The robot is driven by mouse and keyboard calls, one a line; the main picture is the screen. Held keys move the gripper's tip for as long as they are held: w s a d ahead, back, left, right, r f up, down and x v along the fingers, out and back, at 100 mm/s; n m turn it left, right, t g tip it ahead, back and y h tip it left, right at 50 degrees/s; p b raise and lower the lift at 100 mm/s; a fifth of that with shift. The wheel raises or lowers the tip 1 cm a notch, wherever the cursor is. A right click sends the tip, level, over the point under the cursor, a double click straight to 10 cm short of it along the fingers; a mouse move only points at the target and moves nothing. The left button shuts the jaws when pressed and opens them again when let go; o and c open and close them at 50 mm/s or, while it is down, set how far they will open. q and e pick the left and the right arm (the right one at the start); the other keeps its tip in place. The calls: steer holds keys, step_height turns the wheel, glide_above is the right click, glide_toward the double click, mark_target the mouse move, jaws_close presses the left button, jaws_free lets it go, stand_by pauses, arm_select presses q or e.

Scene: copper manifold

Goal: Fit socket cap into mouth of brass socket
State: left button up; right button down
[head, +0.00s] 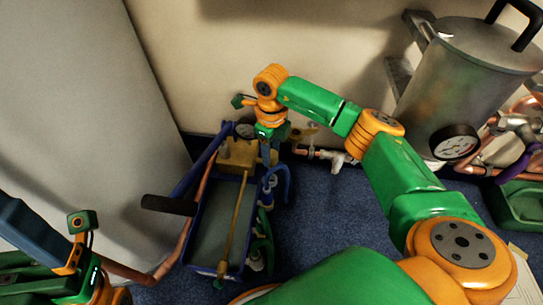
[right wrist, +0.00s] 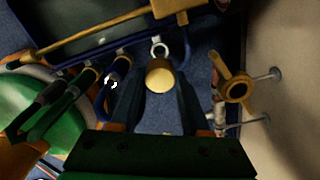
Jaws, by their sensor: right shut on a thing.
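In the right wrist view a round brass cap (right wrist: 159,76) sits between the fingers of my right gripper (right wrist: 159,92), which is shut on it. A small pale ring (right wrist: 158,49) shows just beyond the cap; I cannot tell whether it belongs to the cap or the socket. In the head view my right gripper (head: 268,140) is small and far off, beside the brass block on the cart; the cap cannot be made out there. I cannot pick out the socket mouth for certain. Parts of my left arm (head: 80,265) show at the lower left; its jaw opening does not show clearly.
A blue cart (head: 193,235) carries a brass block (head: 238,155) and a long brass rod (head: 236,220). A brass wing handle (right wrist: 237,90) stands right of my right gripper. A large metal pot (head: 465,75) with a gauge stands at right. Blue carpet (head: 325,225) is clear mid-floor.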

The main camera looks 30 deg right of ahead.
mark_target(272, 154)
steer(key=shift+r, duration=0.55)
step_height(272, 154, up, 4)
steer(key=p, duration=0.4)
steer(key=shift+r+p, duration=0.25)
steer(key=shift+p, duration=0.05)
steer(key=shift+f, duration=0.1)
